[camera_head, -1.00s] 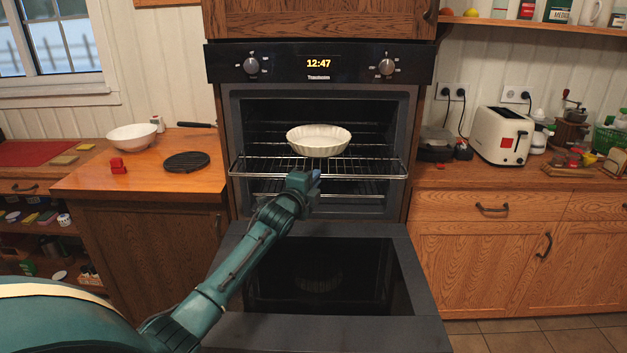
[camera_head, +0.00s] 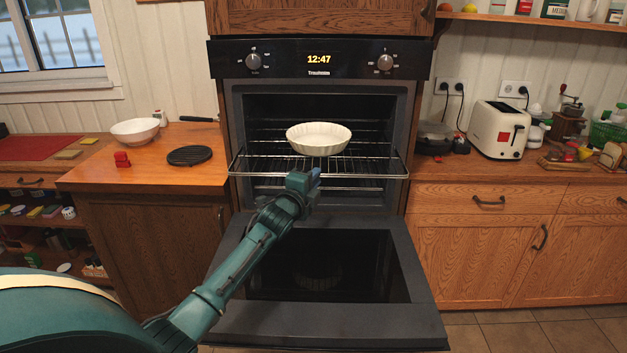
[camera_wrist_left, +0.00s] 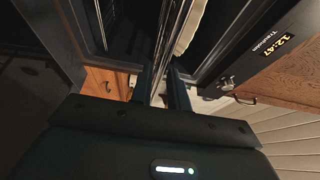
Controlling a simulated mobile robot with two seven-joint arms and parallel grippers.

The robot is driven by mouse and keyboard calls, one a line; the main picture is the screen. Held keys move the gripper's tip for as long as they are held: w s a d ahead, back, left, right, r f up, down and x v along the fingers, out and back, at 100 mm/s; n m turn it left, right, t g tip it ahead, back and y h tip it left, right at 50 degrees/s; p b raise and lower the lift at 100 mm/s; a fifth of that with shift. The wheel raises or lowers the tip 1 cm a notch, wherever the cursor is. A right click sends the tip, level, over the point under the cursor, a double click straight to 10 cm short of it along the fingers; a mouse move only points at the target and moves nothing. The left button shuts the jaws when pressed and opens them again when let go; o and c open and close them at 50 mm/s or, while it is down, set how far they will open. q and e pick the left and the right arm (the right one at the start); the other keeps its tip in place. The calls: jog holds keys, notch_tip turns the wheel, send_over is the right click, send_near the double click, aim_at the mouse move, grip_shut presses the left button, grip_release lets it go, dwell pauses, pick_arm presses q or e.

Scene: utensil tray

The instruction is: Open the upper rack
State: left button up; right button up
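The upper rack (camera_head: 262,166) is a wire shelf sticking partly out of the open oven (camera_head: 232,110), with its front edge toward me. A white fluted dish (camera_head: 318,141) rests on it, upright. My left gripper (camera_head: 313,178) is at the middle of the rack's front edge. In the left wrist view, the rack's bars (camera_wrist_left: 186,32) run between the two fingers of the left gripper (camera_wrist_left: 161,78), which look shut on the front bar. The dish's rim (camera_wrist_left: 187,28) also shows there. My right gripper is out of view.
The oven door (camera_head: 405,262) is folded down in front, below my left arm. Wooden counters flank the oven. The left one holds a white bowl (camera_head: 135,131) and a black trivet (camera_head: 189,155); the right one holds a toaster (camera_head: 498,130).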

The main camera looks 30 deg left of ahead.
pick_arm(q)
jog(key=o, duration=0.3)
jog(key=s+d+b, duration=0.1)
jog(key=s+d, duration=0.1)
jog(key=s, duration=1.1)
dwell(0.3)
